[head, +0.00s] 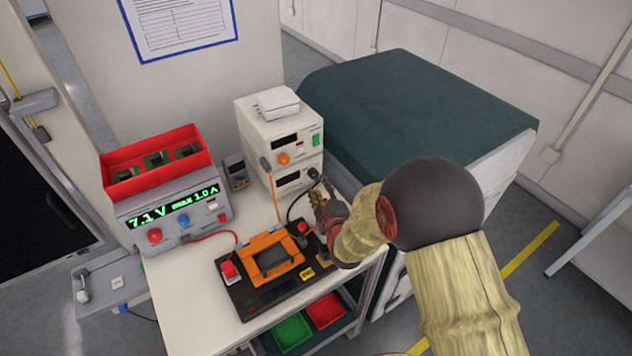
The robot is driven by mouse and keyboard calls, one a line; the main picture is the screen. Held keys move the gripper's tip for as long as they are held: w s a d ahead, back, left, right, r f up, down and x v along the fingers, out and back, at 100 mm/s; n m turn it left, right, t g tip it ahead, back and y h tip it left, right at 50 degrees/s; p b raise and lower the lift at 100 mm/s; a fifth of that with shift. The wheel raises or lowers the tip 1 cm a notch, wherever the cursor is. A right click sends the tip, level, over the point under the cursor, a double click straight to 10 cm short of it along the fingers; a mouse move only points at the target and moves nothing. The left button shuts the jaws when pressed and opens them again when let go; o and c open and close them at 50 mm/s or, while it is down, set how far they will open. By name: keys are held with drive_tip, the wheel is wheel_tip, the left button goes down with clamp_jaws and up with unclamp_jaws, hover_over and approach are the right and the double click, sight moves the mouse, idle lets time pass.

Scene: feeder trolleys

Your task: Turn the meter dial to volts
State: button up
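A small handheld meter (236,172) stands at the back of the bench, between the grey power supply and the white instruments. It has a small screen and a dark lower face. Its dial is too small to read, so I cannot tell which setting it points to. My gripper (317,190) is at the right of the bench, by the lower front corner of the white instrument stack. It is right of the meter and apart from it. Its fingers are small and partly blurred against the instruments, and whether they are open or shut does not show.
The grey power supply (171,215) reads 7.1 V and carries a red bin (157,185). White stacked instruments (280,136) stand behind an orange-framed black fixture (248,295). Red, orange and black leads cross the bench. A green-topped cabinet (410,105) stands at the right.

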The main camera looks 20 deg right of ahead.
sight(315, 175)
drive_tip(key=x, duration=0.5)
drive_tip(key=shift+w+b, duration=0.35)
drive_tip(key=shift+b, duration=0.05)
drive_tip(key=shift+c, duration=1.4)
drive_tip(key=shift+f, duration=0.1)
clamp_jaws()
drive_tip(key=m, duration=0.1)
drive_tip(key=m+g+y, duration=0.1)
drive_tip(key=m, duration=0.1)
drive_tip(key=shift+d+r+m+y+p, duration=0.2)
drive_tip(key=shift+m+y+p, duration=0.1)
drive_tip(key=shift+p, duration=0.05)
drive_tip(key=shift+d+m+g+y+p, duration=0.1)
drive_tip(key=shift+m+g+y+p, duration=0.65)
drive_tip(key=shift+m+p, duration=0.45)
